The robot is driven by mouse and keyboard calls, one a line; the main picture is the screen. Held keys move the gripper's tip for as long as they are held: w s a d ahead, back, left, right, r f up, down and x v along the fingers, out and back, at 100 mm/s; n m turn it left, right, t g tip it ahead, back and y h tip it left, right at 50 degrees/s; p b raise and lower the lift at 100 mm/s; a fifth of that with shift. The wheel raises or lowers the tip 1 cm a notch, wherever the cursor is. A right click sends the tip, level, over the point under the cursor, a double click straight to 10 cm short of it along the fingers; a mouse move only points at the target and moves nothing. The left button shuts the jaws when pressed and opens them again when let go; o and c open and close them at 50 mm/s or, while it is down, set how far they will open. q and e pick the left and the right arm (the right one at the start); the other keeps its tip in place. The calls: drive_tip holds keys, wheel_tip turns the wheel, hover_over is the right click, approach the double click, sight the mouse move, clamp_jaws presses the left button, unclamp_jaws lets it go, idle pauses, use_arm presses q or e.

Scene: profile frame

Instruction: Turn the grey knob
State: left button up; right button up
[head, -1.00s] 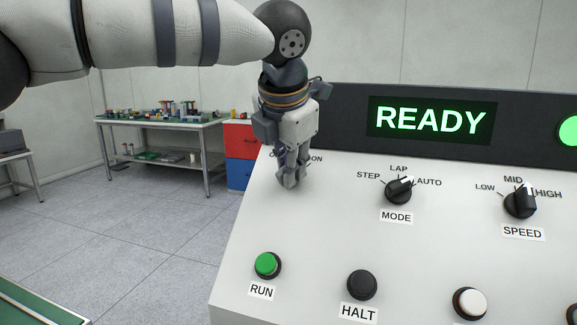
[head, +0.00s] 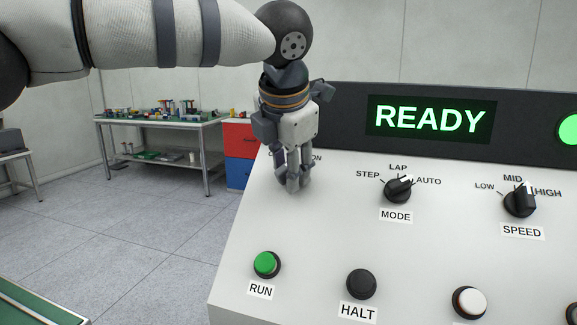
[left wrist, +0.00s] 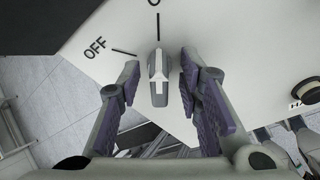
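The grey knob (left wrist: 157,82) shows in the left wrist view on the pale panel, with a white arrow mark along it. The arrow points up at the tick under a label cut off by the frame edge, not at the OFF tick on the left. My left gripper (left wrist: 159,73) is open, with one finger on each side of the knob and a visible gap on both sides. In the head view my left gripper (head: 293,182) points down at the panel's left end and hides the knob. My right gripper is not in view.
The console panel (head: 330,215) also carries a MODE knob (head: 398,190), a SPEED knob (head: 520,201), a green RUN button (head: 267,264), a black HALT button (head: 361,284) and a white button (head: 469,302). A lit READY display (head: 430,119) stands behind. The space above the panel's front is clear.

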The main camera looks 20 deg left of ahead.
use_arm(q)
drive_tip(key=shift+r, duration=0.1)
drive_tip(key=v, duration=1.1)
drive_tip(key=shift+s+r, duration=0.25)
drive_tip(key=shift+r, duration=0.05)
drive_tip(key=shift+d, duration=0.1)
